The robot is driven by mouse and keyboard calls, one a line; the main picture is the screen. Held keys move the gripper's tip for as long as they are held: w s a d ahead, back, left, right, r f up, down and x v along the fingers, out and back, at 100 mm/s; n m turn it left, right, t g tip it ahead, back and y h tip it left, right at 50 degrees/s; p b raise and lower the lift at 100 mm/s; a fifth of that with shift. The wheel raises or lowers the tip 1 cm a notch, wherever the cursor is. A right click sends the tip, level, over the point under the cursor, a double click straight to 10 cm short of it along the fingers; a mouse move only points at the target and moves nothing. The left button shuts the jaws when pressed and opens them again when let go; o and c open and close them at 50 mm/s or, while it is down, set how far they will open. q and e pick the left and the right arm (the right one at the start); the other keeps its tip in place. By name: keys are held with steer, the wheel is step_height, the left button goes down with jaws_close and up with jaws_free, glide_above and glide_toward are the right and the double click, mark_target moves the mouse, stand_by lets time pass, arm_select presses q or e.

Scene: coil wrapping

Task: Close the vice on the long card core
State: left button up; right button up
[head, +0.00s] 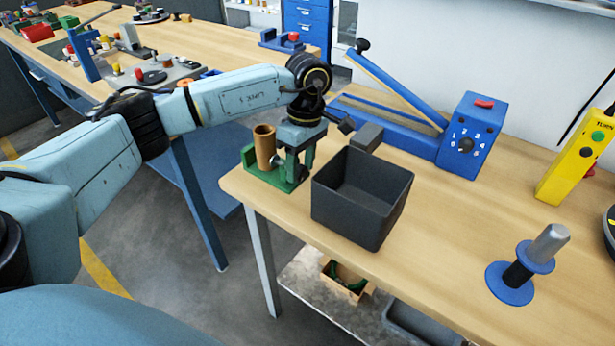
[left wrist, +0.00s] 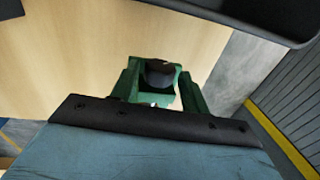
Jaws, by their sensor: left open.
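The long card core (head: 264,146) is a brown hollow tube standing upright in the green vice (head: 249,157) at the table's left edge. My left gripper (head: 292,166) points down just right of the core, over the vice's right side. Its fingers are apart. In the left wrist view my left gripper (left wrist: 158,95) shows two green fingers with a dark rounded piece (left wrist: 160,72) between them, which looks like the vice's handle or knob. I cannot tell whether the fingers touch it. The core cannot be made out in the wrist view. My right gripper is not in view.
A dark open bin (head: 335,205) stands close right of the vice. Behind it is a blue lever device (head: 470,135) with a dial. A blue spool stand (head: 510,285) and a yellow pendant (head: 577,158) are further right. Table between them is mostly clear.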

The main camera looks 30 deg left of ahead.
arm_select(q)
steer(key=shift+s+f+t+b, duration=0.1)
steer(key=shift+f+t+b, duration=0.05)
steer(key=shift+t+b, duration=0.2)
steer(key=shift+t, duration=0.35)
steer(key=t+b, duration=0.1)
steer(key=b, duration=0.1)
steer(key=t+b, duration=0.1)
steer(key=b, duration=0.1)
steer(key=shift+s+a+f+t+b, duration=0.1)
steer(key=shift+s+f+t+b, duration=0.2)
steer(key=shift+s, duration=0.1)
steer(key=shift+r+t+b, duration=0.25)
steer(key=shift+t+b, duration=0.15)
steer(key=shift+b, duration=0.15)
steer(key=shift+r, duration=0.15)
